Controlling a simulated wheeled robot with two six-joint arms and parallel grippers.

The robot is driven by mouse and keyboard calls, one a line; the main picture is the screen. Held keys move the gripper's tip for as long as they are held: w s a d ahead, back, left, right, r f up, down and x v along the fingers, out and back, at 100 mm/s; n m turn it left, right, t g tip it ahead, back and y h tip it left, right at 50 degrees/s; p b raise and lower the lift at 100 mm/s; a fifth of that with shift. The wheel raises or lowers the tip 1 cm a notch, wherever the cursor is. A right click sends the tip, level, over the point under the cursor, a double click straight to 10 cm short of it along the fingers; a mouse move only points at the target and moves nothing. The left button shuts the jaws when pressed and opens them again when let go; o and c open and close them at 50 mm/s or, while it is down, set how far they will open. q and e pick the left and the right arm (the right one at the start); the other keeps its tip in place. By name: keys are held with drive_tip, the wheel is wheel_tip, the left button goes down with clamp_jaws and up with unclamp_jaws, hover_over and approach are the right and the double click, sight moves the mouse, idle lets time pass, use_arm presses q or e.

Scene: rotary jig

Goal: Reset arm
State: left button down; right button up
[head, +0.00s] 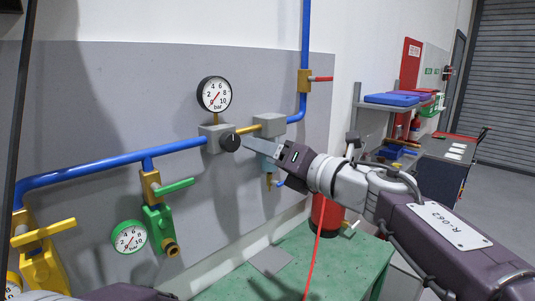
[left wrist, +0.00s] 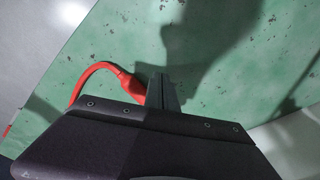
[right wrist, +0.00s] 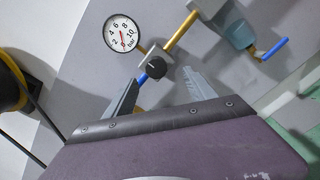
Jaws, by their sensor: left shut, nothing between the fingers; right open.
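My right gripper (head: 257,148) is open, its fingers pointing at a black round knob (head: 230,142) on a grey block in the blue pipe line. In the right wrist view the knob (right wrist: 156,67) lies ahead, between the lines of the two spread fingers (right wrist: 163,88); nothing is between the fingers. I cannot tell whether a finger touches it. My left gripper (left wrist: 157,90) is shut and empty in the left wrist view, over a green worn surface (left wrist: 215,60). A red hose end (left wrist: 130,88) shows right beside its fingers.
A pressure gauge (head: 214,94) stands above the knob. A green-rimmed gauge (head: 129,237), a green valve (head: 160,225) and a yellow valve (head: 40,262) are at lower left. A red-handled valve (head: 320,79) is upper right. The green bench (head: 335,265) is below, with a grey plate (head: 270,260).

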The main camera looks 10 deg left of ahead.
drive_tip(key=w+d+f+m+h, duration=0.2)
drive_tip(key=d+f+m+h, duration=0.2)
drive_tip(key=d+f+m, duration=0.35)
drive_tip(key=w+d+f+m+t+h, duration=0.1)
drive_tip(key=w+d+f+m+h, duration=0.15)
drive_tip(key=d+f+m, duration=0.5)
drive_tip(key=w+d+f+m+h, duration=0.1)
drive_tip(key=d+f+m+h, duration=0.4)
drive_tip(key=f, duration=0.5)
drive_tip(key=s+d+f+m+g+h, duration=0.1)
drive_tip(key=s+d+f+m+g, duration=0.2)
drive_tip(key=s+f+m, duration=0.4)
drive_tip(key=s+d+f+m+g+h, duration=0.25)
drive_tip(key=s+f+m, duration=0.2)
drive_tip(key=f, duration=0.45)
drive_tip(key=s+f+m+g, duration=0.2)
drive_tip(key=s+f+m, duration=0.1)
drive_tip(key=s, duration=0.3)
drive_tip(key=s+f+m+g+y, duration=0.1)
drive_tip(key=s+f+m+g, duration=0.2)
drive_tip(key=s, duration=0.4)
drive_tip(key=shift+s+a+m+g, duration=0.15)
drive_tip(key=shift+s+m+g, duration=0.2)
drive_tip(key=shift+m, duration=0.4)
